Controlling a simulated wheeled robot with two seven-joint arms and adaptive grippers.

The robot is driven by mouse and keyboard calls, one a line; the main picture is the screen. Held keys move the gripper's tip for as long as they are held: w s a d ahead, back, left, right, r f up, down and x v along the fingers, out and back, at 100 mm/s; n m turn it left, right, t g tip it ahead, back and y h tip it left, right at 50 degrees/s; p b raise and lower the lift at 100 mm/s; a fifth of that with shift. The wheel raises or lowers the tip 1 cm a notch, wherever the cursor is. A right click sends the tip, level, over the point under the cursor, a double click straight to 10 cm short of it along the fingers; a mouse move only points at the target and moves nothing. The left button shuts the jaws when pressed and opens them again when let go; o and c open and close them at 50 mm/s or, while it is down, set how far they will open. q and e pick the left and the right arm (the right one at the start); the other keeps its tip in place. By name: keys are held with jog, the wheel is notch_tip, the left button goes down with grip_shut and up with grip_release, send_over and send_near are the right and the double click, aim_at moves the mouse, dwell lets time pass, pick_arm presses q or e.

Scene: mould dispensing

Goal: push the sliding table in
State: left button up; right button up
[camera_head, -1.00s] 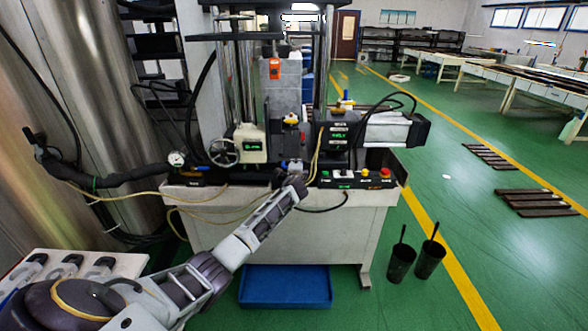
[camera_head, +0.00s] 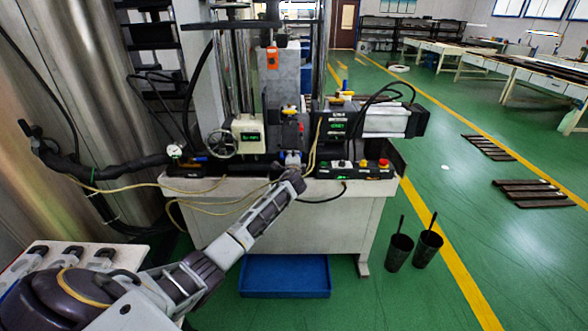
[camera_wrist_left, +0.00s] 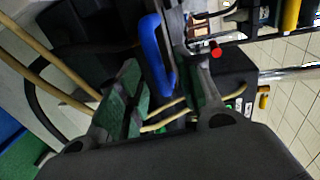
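The sliding table with its dark upright block (camera_head: 291,130) is in the middle of the bench machine, between the column rods. A blue handle (camera_head: 292,158) is at its front. My left gripper (camera_head: 294,172) reaches up to this handle from the front left. In the left wrist view, the blue handle (camera_wrist_left: 156,55) lies between the green-padded fingers of the left gripper (camera_wrist_left: 165,90). The fingers stand apart, with a gap visible on the left finger's side. Whether the right finger touches the handle is unclear. My right gripper is not in view.
A button panel (camera_head: 350,170) is just right of the handle, and a handwheel (camera_head: 221,141) is to its left. Thin yellow hoses (camera_head: 235,203) hang near my arm. A blue tray (camera_head: 285,277) lies below the bench. Two black buckets (camera_head: 427,248) stand right on open floor.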

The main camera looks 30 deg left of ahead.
pick_arm(q)
jog(key=v, duration=0.9)
jog(key=shift+d, duration=0.25)
dwell(0.9)
